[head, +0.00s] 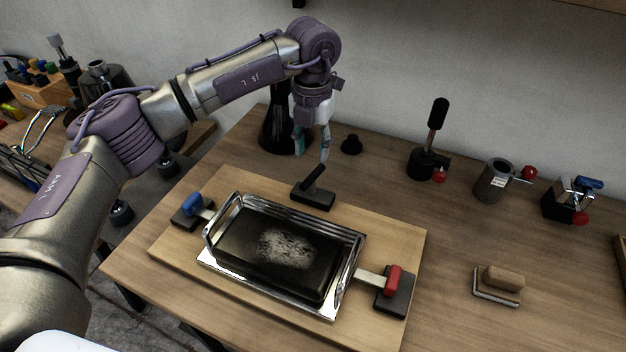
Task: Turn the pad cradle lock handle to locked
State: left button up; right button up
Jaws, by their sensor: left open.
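The pad cradle is a shiny metal tray (209,260) with raised end loops, holding a black pad (245,235) with a pale worn patch. It sits on a light wooden board (172,240). A black lever handle (313,178) on a dark base stands at the back of the board, tilted up to the right. A blue handle (192,201) is at the left end and a red handle (393,279) at the right end. I cannot tell which one is the lock handle. My left gripper (313,153) is open, pointing down just above the black lever, apart from it.
A dark conical flask-like object (276,135) stands behind the gripper, with a small black knob (351,144) beside it. An upright lever (436,125), a metal cup (488,185), a clamp (566,203) and a brush (503,279) sit to the right.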

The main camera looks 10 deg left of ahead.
aim_at(313, 174)
pick_arm(q)
notch_tip(313, 174, down, 11)
jog(key=shift+r+p, duration=0.1)
jog(key=shift+p, duration=0.85)
